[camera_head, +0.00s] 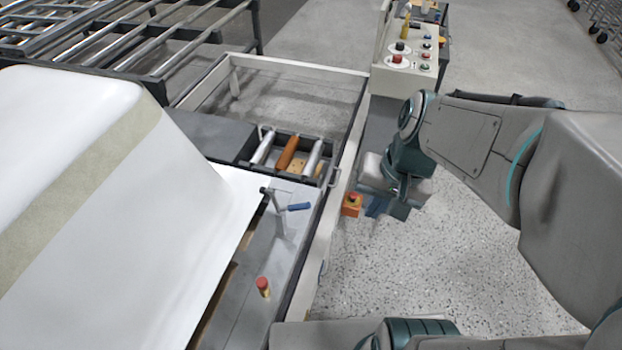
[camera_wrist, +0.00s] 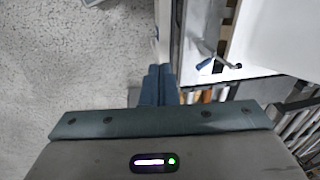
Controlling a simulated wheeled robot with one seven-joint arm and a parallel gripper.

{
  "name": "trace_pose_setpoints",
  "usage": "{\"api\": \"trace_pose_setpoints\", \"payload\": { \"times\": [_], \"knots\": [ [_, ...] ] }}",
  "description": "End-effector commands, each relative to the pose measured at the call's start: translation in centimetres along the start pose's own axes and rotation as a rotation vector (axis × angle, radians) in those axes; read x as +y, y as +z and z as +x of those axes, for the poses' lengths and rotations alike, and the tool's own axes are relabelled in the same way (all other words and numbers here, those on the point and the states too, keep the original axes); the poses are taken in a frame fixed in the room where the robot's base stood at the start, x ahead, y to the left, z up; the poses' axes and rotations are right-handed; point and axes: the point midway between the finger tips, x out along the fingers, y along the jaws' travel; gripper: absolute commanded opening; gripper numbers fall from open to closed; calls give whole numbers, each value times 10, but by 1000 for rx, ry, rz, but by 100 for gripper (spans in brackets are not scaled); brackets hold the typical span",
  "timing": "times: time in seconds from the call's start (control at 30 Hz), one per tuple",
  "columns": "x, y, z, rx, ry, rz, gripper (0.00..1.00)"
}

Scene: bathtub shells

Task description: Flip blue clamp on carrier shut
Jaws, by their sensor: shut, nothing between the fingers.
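The blue clamp handle (camera_head: 298,207) is on the grey carrier (camera_head: 262,262), beside the edge of the white tub shell (camera_head: 120,190). Its blue grip sticks out to the right from a dark and grey lever, tilted slightly. In the wrist view the blue clamp handle (camera_wrist: 204,63) shows above and right of my fingers, apart from them. My gripper (camera_wrist: 158,70) is shut and empty, its blue fingers together. In the head view my gripper (camera_head: 376,208) hangs over the floor right of the carrier's light side rail (camera_head: 318,245), partly hidden by my wrist.
An orange box with a red button (camera_head: 351,204) sits by the rail. A dark tray (camera_head: 287,157) holds several rollers. A red-topped peg (camera_head: 263,285) stands on the carrier's near part. A control panel (camera_head: 406,62) and roller conveyor (camera_head: 130,40) are behind. Speckled floor at right is clear.

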Motion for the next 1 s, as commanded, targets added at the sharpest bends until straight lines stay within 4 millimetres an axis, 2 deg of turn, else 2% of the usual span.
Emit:
{"api": "trace_pose_setpoints", "payload": {
  "times": [0.03, 0.1, 0.37, 0.6, 0.8, 1.0],
  "knots": [
    [2, -4, 32, -60, -38, 83, 0],
    [0, -10, 56, -134, -98, 191, 0],
    [-6, -45, 143, -380, -341, 611, 0],
    [4, -92, 217, -573, -590, 999, 0],
    [19, -124, 256, -671, -753, 1227, 0],
    [26, -138, 269, -705, -821, 1318, 0]
  ]
}}
